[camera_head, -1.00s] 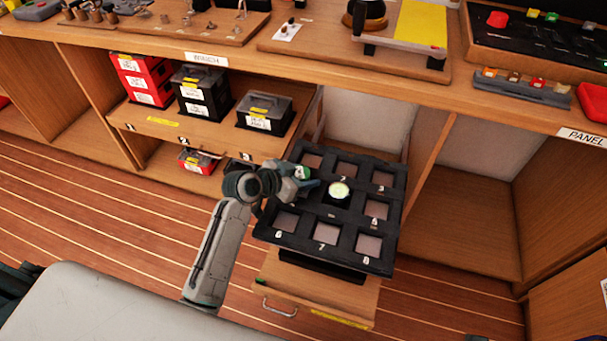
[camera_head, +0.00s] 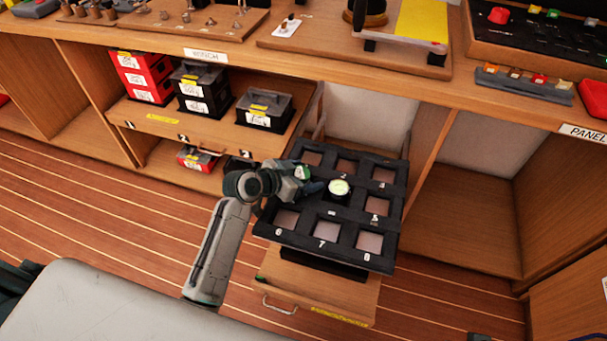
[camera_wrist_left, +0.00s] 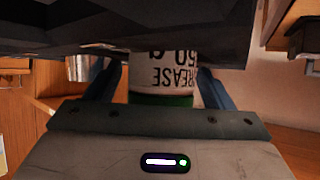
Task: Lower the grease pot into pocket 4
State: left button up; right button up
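The grease pot (camera_wrist_left: 165,72) has a white labelled body and a green lid. In the left wrist view its label is upside down and the dark tray edge hides its far end. My left gripper (camera_head: 306,176) is shut on it, one blue finger at each side. In the head view the pot (camera_head: 303,172) shows as a small green top between the fingers, over the left of the tray's middle row. The black numbered tray (camera_head: 312,251) lies beneath. Pocket 4 is hidden by my gripper; I cannot tell how deep the pot sits. My right gripper is out of view.
A pale-topped round fitting (camera_head: 339,188) stands at the tray's centre, close to my left fingers. The other visible pockets look empty. An open drawer (camera_head: 340,300) is below the tray. Black and red boxes (camera_head: 264,112) stand on the shelf behind left; the bench (camera_head: 250,55) is above.

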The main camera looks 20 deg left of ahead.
pick_arm(q)
jog(key=shift+s+a+r, duration=0.25)
jog(key=shift+s+a, duration=0.1)
jog(key=shift+s, duration=0.05)
jog(key=v, duration=0.9)
jog(key=shift+s+r, duration=0.15)
jog(key=shift+s, duration=0.15)
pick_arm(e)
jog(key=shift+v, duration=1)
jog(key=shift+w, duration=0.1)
